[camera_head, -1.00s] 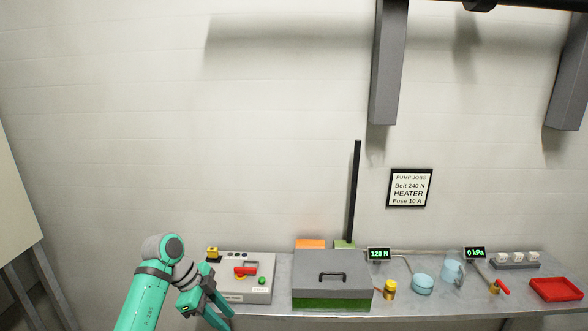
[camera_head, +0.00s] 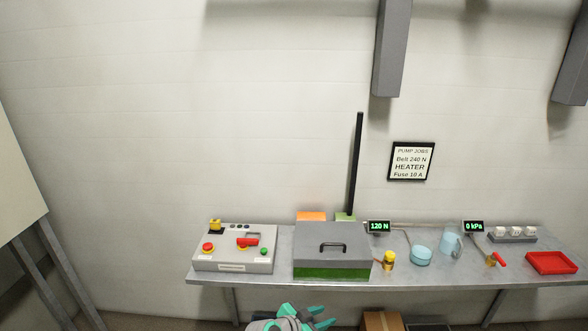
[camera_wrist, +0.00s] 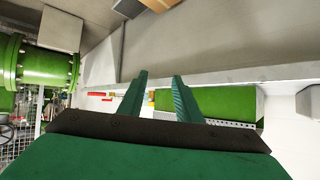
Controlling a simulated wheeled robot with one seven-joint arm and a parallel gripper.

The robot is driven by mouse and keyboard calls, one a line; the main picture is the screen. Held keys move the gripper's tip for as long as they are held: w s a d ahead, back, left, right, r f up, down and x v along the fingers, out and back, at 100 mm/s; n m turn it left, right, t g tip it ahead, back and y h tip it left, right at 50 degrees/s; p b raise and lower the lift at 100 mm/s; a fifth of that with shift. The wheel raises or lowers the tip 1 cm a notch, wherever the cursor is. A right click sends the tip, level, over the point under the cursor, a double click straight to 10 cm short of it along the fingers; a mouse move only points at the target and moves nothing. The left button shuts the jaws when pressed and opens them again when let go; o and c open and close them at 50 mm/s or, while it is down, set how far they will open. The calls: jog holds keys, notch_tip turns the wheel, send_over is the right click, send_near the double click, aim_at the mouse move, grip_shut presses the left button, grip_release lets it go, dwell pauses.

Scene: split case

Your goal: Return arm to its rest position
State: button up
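My gripper (camera_head: 321,316) is at the bottom middle of the head view, in front of and below the workbench's front edge. Its two teal fingers point to the right and stand apart. In the wrist view, the two green fingers (camera_wrist: 159,77) are also apart, with nothing held between them. Most of my arm is out of the head view; only its end shows at the bottom edge.
A cardboard box (camera_head: 383,322) sits below. A large green pipe (camera_wrist: 45,65) shows in the wrist view.

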jog(key=s+d+f+n+t, duration=0.2)
jog(key=s+d+f+n, duration=0.1)
jog(key=s+d+f, duration=0.15)
jog(key=s+a+f+n+t+y, duration=0.1)
jog(key=s+f+n+t+y, duration=0.2)
jog(key=s, duration=0.7)
jog(key=s+a+f+n+y, duration=0.1)
jog(key=s+a+n+y, duration=0.3)
jog(key=s, duration=0.6)
jog(key=s+a+r+t, duration=0.1)
jog(key=s+a+r, duration=0.1)
jog(key=s+r, duration=0.2)
jog(key=s+a+r+t+y, duration=0.1)
jog(key=s+a+r, duration=0.2)
jog(key=s, duration=0.8)
jog(key=s+a+r, duration=0.3)
jog(key=s+r, duration=0.3)
jog(key=s, duration=0.2)
jog(key=shift+r+n+t+y, duration=0.3)
jog(key=shift+n+t+y, duration=0.1)
